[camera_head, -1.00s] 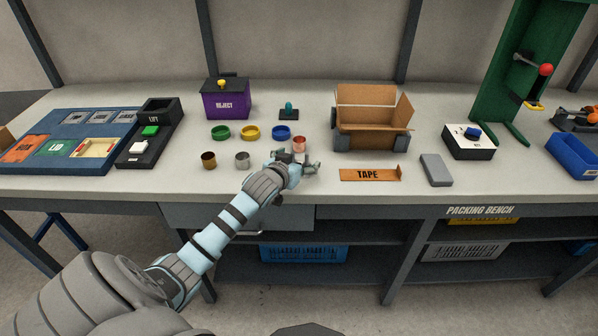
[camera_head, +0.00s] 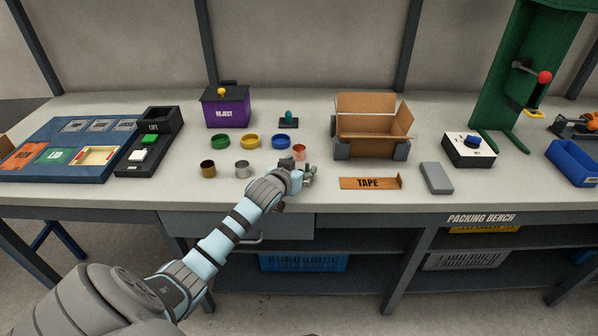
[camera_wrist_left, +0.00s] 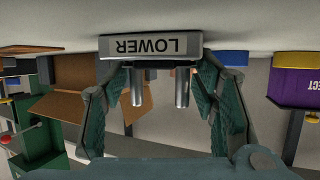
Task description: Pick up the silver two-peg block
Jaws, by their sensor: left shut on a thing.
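The silver two-peg block (camera_wrist_left: 150,46) shows in the left wrist view, upside down, with the word LOWER on its face and two round metal pegs beside each other. My left gripper (camera_wrist_left: 160,72) has its green-padded fingers on either side of the block and is shut on it. In the head view my left gripper (camera_head: 304,176) is over the front middle of the bench, just in front of a copper coil (camera_head: 299,152). The block cannot be made out there, hidden by the hand. My right gripper is not in view.
A brown cup (camera_head: 208,169) and a silver cup (camera_head: 242,168) stand left of the hand. Green, yellow and blue rings (camera_head: 281,141) lie behind. An open carton (camera_head: 371,143) and the TAPE strip (camera_head: 368,183) are to the right. A purple REJECT box (camera_head: 227,108) stands behind.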

